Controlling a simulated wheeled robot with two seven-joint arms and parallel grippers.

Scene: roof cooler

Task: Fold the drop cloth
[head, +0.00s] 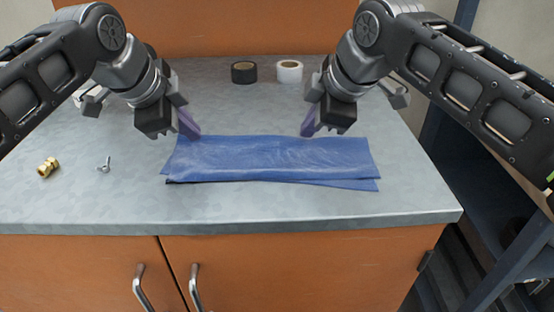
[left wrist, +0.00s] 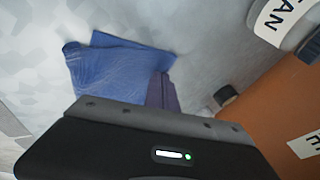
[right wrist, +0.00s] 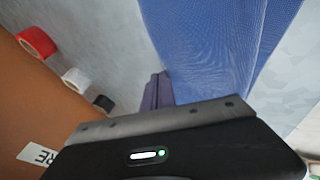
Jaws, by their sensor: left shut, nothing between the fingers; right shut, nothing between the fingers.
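The blue drop cloth (head: 270,160) lies on the grey metal worktop as a long, narrow folded strip, with layers showing at its front edge and right end. It also shows in the left wrist view (left wrist: 115,65) and the right wrist view (right wrist: 205,45). My left gripper (head: 190,127) is shut and empty at the cloth's back left corner. My right gripper (head: 308,128) is shut and empty at the back edge, right of the middle. Whether the fingertips touch the cloth I cannot tell.
A black tape roll (head: 244,73) and a white tape roll (head: 289,71) stand at the back. A brass fitting (head: 48,168) and a wing bolt (head: 104,165) lie at the left. The worktop (head: 230,212) is clear in front of the cloth. A red roll (right wrist: 37,42) shows in the right wrist view.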

